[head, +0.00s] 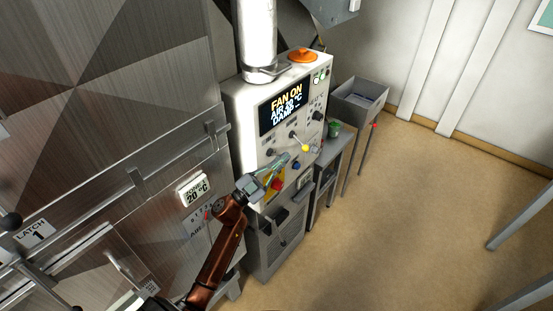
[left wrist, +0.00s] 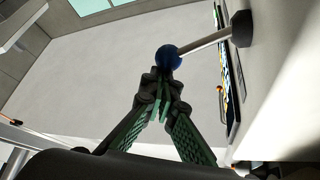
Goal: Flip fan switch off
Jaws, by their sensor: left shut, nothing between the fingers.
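The white control panel (head: 257,108) stands at the middle of the head view, its dark display (head: 283,106) reading FAN ON. A lever with a yellow ball (head: 305,148) and a blue ball (head: 297,166) show on its front. The labels are too small to read, so I cannot tell which control is the fan switch. My left gripper (head: 285,160) is shut and empty in front of the panel. In the left wrist view its fingertips (left wrist: 160,78) are together just below a blue ball (left wrist: 168,57) on a rod; whether they touch is unclear. My right gripper is out of view.
A red knob (head: 277,184) on a yellow plate sits low on the panel near my gripper. A metal pipe (head: 257,35) rises behind it. Large metal doors (head: 110,110) stand at left. A grey bin (head: 362,96) stands beyond at right. The floor (head: 400,220) at right is clear.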

